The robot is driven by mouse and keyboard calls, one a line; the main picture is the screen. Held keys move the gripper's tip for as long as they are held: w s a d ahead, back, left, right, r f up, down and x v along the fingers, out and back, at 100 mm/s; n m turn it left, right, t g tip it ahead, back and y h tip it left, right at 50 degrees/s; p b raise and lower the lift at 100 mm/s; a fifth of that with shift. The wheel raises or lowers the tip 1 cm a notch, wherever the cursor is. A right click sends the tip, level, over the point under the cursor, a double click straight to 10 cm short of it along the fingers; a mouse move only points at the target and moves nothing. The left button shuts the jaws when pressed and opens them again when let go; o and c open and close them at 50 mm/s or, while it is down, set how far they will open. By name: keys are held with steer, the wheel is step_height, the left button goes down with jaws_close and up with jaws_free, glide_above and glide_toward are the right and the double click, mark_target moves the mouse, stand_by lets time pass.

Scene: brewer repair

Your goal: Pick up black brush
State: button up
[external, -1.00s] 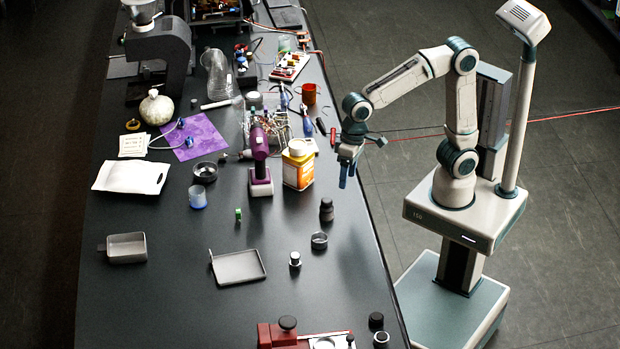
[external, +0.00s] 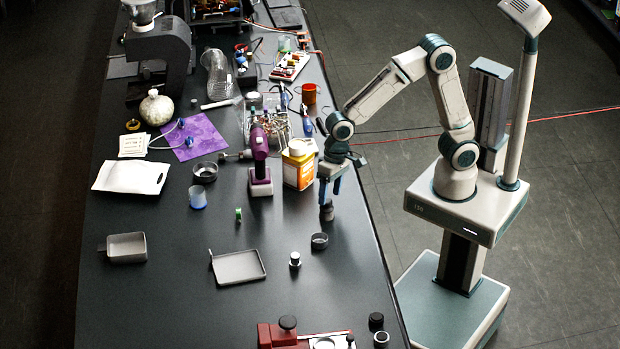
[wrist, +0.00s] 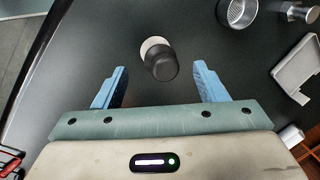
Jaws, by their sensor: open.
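The black brush (wrist: 162,64), as I take it, is a short dark cylinder with a pale round end showing in the wrist view. In the external view the brush (external: 327,212) stands near the right edge of the dark table. My gripper (external: 329,190) is open, its blue fingers pointing down just above the brush and partly covering it. In the wrist view the brush lies between and slightly beyond the two spread fingertips of my gripper (wrist: 160,72), with a gap on each side. Nothing is held.
An orange and white jar (external: 298,166) stands close left of my gripper, with a purple-handled tool (external: 260,160) beyond it. A round metal cup (external: 319,241) is just in front of the brush. A grey tray (external: 238,267) and small tamper (external: 295,260) stand nearer. The table between is clear.

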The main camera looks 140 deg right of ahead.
mark_target(329, 199)
steer(key=x, duration=0.4)
steer(key=c, duration=1.1)
steer(key=shift+r, duration=0.1)
